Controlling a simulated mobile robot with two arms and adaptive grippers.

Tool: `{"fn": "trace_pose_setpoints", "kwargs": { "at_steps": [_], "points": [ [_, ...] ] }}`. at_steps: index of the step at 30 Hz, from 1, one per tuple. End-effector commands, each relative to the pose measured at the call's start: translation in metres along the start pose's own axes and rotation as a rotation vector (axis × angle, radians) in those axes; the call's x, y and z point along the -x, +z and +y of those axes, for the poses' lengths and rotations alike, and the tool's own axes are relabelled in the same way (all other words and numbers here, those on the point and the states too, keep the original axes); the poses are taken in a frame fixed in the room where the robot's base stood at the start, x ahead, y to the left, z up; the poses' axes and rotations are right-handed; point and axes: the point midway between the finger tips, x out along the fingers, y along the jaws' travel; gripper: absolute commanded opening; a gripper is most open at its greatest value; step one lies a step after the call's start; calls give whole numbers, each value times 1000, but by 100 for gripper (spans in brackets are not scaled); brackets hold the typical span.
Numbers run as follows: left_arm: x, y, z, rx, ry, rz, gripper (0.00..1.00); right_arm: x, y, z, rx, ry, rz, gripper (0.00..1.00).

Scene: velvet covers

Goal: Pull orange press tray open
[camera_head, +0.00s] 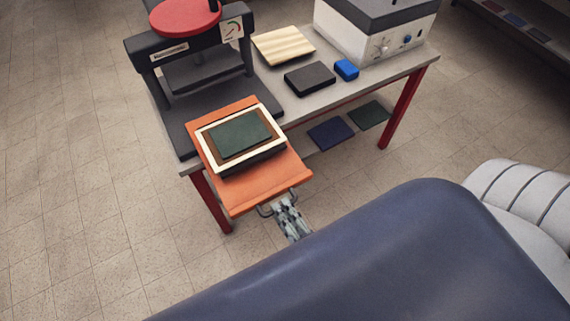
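The orange press tray (262,187) sticks out of the black press (207,80) past the table's front edge. On it lies a stack with a cream board (207,143), a brown layer and a dark green cover (240,136) on top. A thin metal handle (265,211) is at the tray's front edge. My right gripper (283,204) is at the right part of this handle, with its fingertips at or against it. The fingers are small here, and I cannot tell whether they are closed around the bar. My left gripper is not in view.
The grey table (285,108) has red legs (403,107). On it are a pale ribbed board (283,45), a dark block (310,78), a blue block (346,69) and a white machine (375,38). Blue and green covers (332,134) lie below. Tiled floor is free at left.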

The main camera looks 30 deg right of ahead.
Motion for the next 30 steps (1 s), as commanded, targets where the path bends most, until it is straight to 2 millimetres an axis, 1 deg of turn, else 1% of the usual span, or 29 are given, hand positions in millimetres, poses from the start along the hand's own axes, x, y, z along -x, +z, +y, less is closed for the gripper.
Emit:
{"fn": "trace_pose_setpoints", "kwargs": {
  "at_steps": [5, 12, 15, 18, 23, 30],
  "points": [
    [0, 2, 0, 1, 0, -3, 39, 25, 1, 1, 1, 5, -3, 31],
    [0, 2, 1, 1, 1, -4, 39, 78, 0, 2, 1, 6, -3, 31],
    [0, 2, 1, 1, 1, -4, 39, 95, 0, 1, 1, 5, -3, 31],
    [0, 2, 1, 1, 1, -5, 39, 108, 0, 1, 0, 4, -2, 31],
    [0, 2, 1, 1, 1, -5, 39, 117, 0, 0, 0, 1, -1, 31],
    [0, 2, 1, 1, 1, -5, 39, 118, 0, 0, 0, 1, -1, 31]
  ]
}}
